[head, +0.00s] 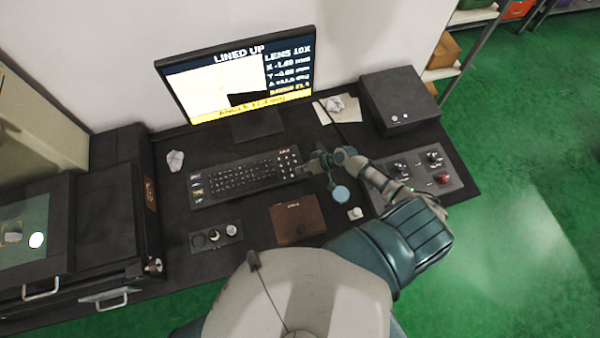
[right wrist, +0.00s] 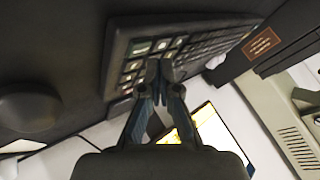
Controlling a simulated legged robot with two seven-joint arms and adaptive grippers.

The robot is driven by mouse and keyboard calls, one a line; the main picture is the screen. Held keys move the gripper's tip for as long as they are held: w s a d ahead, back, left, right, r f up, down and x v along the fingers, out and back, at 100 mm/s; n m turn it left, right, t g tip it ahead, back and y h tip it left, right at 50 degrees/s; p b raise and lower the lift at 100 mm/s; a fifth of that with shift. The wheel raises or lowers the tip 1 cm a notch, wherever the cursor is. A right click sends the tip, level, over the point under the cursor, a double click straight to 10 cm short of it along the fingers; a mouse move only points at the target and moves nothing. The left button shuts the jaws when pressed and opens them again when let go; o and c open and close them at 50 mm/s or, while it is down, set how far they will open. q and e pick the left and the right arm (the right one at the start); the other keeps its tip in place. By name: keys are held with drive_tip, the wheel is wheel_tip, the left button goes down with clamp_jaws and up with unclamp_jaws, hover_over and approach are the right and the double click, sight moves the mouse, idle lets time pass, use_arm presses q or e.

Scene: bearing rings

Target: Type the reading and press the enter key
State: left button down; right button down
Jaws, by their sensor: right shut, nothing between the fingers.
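The dark keyboard (head: 238,192) lies on the black desk in front of the monitor (head: 215,82). The monitor reads "LINED UP", "LENS 10X" and several value lines, with a yellow band along the bottom whose text is too small to read surely. My right gripper (head: 302,169) is at the keyboard's right end, by the number keys. In the right wrist view its closed fingertips (right wrist: 160,72) are empty and overlap the keys of the keyboard (right wrist: 190,22). I cannot tell whether they touch a key. My left gripper is not in view.
A brown notebook (head: 297,222) and a small block of round parts (head: 216,237) lie in front of the keyboard. A control box (head: 452,182) with knobs and a red button is at the right, a black box (head: 398,95) behind it.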

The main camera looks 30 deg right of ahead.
drive_tip(key=shift+r+p, duration=2.1)
drive_tip(key=shift+r, duration=0.45)
drive_tip(key=shift+f, duration=0.1)
drive_tip(key=shift+s, duration=0.1)
